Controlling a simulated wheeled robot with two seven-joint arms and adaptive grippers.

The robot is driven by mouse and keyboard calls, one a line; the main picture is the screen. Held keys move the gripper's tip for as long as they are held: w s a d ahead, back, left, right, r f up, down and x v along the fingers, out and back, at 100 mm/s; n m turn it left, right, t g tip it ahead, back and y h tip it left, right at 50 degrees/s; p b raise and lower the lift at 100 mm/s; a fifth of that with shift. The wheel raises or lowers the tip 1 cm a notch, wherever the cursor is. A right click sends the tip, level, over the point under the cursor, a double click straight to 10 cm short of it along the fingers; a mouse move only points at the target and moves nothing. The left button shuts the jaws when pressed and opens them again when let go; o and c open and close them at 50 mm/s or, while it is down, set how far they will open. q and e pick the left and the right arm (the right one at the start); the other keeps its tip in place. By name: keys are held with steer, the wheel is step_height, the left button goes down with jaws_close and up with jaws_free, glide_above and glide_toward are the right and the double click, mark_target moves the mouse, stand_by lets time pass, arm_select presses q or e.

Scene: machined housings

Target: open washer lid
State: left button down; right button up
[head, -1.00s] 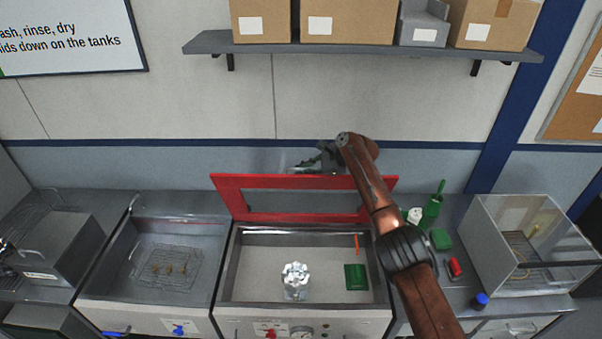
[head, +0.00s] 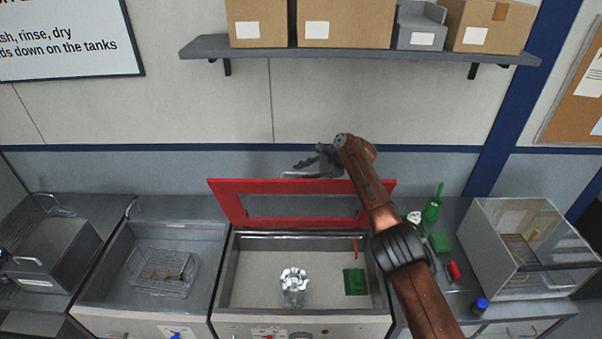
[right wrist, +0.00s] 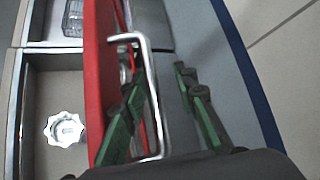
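The red washer lid (head: 225,196) stands raised, nearly upright, at the back of the middle tank (head: 250,261). It also shows as a red edge in the right wrist view (right wrist: 97,60). Its metal bar handle (head: 298,175) is on the lid's far side and shows clearly in the right wrist view (right wrist: 149,85). My right gripper (head: 312,162) is behind the lid's top edge, at the handle. Its green-padded fingers (right wrist: 165,112) are spread apart, with part of the handle between them and no grip visible. My left gripper is out of view.
A silvery lobed part (head: 293,280) and a green block (head: 354,281) are in the open tank. A wire basket (head: 163,272) sits in the left tank. A shelf (head: 370,53) hangs above.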

steer(key=shift+s+d+r, duration=0.1)
steer(key=shift+s+r, duration=0.2)
steer(key=shift+r, duration=0.05)
steer(key=v, duration=1.1)
steer(key=shift+w+d, duration=0.1)
steer(key=shift+d, duration=0.2)
steer(key=shift+d+f, duration=0.1)
